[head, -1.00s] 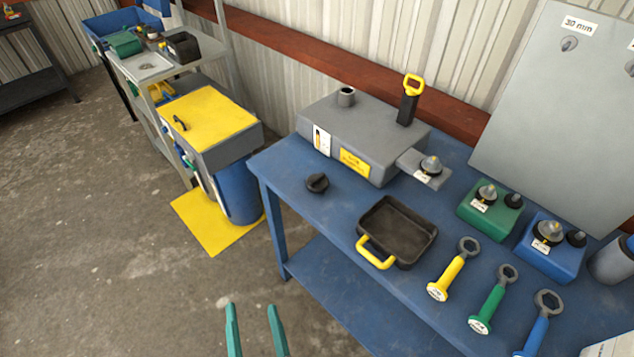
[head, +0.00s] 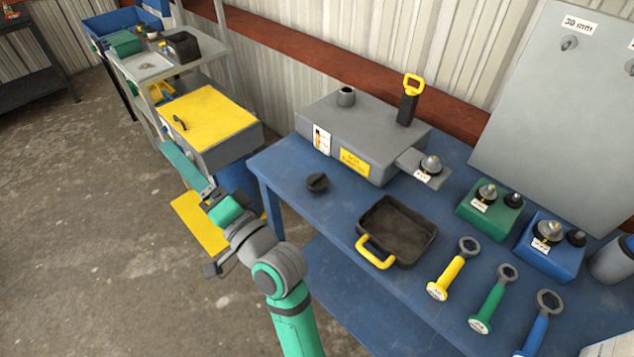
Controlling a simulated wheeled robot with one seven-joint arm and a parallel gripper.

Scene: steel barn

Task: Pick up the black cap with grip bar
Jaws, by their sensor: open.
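The black cap with grip bar (head: 317,182) lies on the blue table (head: 270,165) near its left corner, in front of the grey box. Nothing touches it. My gripper (head: 180,162) is raised to the left of the cap, in front of the yellow-topped cabinet in the picture. Its teal fingers point up and left, away from the cap. It is open and seen side-on, so one finger mostly hides the other. Nothing shows between the fingers.
A grey box (head: 360,135) stands behind the cap. A black tray with a yellow handle (head: 378,255) lies to its right. Yellow, green and blue wrenches (head: 488,305) lie further right. A yellow-topped cabinet (head: 215,115) stands left of the table. The table around the cap is clear.

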